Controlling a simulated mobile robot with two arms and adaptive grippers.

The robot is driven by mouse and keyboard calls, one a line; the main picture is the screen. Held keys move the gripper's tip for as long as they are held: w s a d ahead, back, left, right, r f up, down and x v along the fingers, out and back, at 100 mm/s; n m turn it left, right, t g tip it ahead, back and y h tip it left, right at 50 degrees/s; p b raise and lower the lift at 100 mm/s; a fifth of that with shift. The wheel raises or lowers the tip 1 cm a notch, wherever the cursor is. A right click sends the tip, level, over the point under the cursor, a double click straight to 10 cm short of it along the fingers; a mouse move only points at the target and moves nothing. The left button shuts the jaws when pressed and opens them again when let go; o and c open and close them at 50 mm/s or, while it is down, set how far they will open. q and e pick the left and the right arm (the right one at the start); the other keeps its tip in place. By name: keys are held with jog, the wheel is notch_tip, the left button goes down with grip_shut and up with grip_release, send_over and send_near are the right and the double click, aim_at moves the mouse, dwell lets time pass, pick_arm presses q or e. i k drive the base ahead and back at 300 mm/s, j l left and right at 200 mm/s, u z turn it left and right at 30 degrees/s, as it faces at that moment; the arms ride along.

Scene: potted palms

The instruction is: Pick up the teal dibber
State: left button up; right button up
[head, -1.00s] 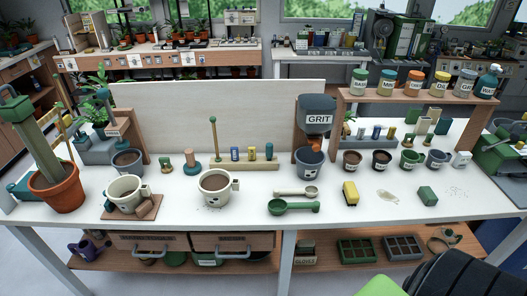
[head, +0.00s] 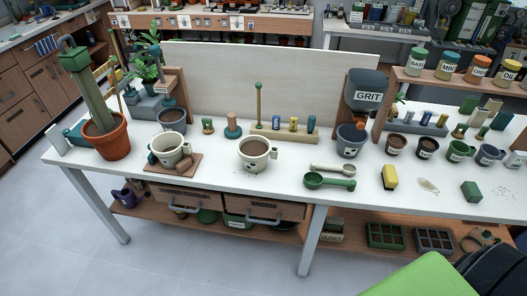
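A wooden rack (head: 270,133) on the white bench holds several upright pegs. The teal-blue peg (head: 311,124) at its right end looks like the teal dibber. Beside it stand a yellow peg (head: 293,124) and a blue one (head: 277,123); a tall green stick (head: 259,104) rises at the left end. Left of the rack, a wooden piece with a teal base (head: 233,126) stands on the bench. Neither of my grippers is in view.
A cream mug (head: 254,154) stands in front of the rack, with a green scoop (head: 330,182) to its right. A GRIT hopper (head: 367,90) stands above a blue-grey pot (head: 351,140). A terracotta pot (head: 108,140) stands at the left. The floor at front left is clear.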

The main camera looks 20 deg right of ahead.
aim_at(311, 121)
jog(key=i+j+z, duration=0.15)
jog(key=i, duration=0.3)
jog(key=i+j+z, duration=0.15)
jog(key=i, duration=0.3)
jog(key=i+j+z, duration=0.2)
jog(key=i, duration=0.25)
